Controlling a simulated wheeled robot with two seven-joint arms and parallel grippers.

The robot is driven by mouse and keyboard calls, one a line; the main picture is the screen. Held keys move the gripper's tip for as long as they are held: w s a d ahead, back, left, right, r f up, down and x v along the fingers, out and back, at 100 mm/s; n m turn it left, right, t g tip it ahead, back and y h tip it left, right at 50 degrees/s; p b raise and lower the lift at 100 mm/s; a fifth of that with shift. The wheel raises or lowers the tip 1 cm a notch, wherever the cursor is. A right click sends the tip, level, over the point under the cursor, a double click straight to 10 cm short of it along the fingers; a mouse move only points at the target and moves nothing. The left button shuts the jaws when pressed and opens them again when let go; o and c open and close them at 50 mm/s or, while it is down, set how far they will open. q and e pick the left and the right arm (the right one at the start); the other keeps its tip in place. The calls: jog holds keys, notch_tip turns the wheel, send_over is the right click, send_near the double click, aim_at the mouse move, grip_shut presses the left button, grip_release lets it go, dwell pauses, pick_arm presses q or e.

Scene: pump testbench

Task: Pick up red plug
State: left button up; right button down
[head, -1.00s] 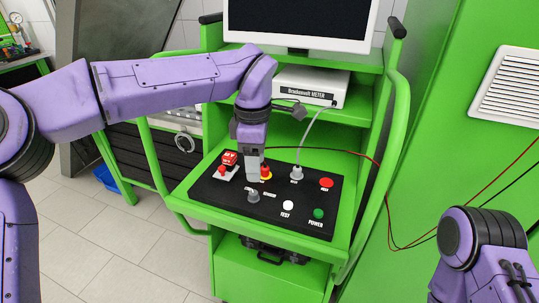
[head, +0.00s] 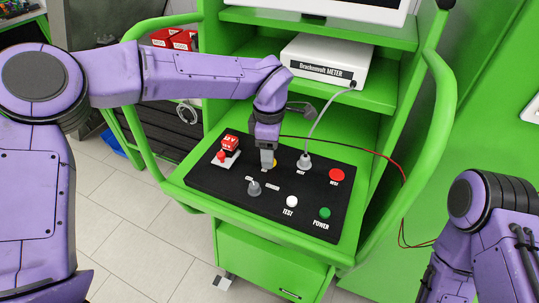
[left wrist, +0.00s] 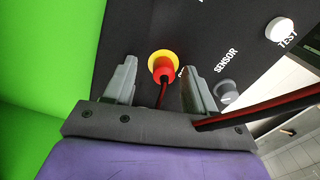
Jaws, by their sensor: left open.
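The red plug (left wrist: 165,73) sits in a yellow ring on the black panel (left wrist: 225,25). In the left wrist view my left gripper (left wrist: 160,80) is open, with one finger on each side of the red plug and visible gaps between. A red cable runs from the plug back between the fingers. My right arm shows at the lower right of the head view; its gripper is out of frame.
A white meter (head: 327,60) stands on the shelf behind. Green rails (head: 440,110) flank the bench.

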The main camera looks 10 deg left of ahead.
pick_arm(q)
jog(key=shift+f, duration=0.45)
jog(key=shift+s, duration=0.3)
jog(key=shift+s+r, duration=0.1)
jog(key=shift+c, duration=1)
jog(key=c, duration=0.8)
jog(key=shift+w+r, duration=0.2)
jog(key=shift+r, duration=0.25)
jog(key=s+d+r+b, duration=0.4)
jog(key=s+d+r, duration=0.3)
jog(key=s+r, duration=0.4)
jog(key=shift+s+d+r+b, duration=0.3)
jog(key=shift+s+d+r, duration=0.1)
jog(key=shift+r, duration=0.1)
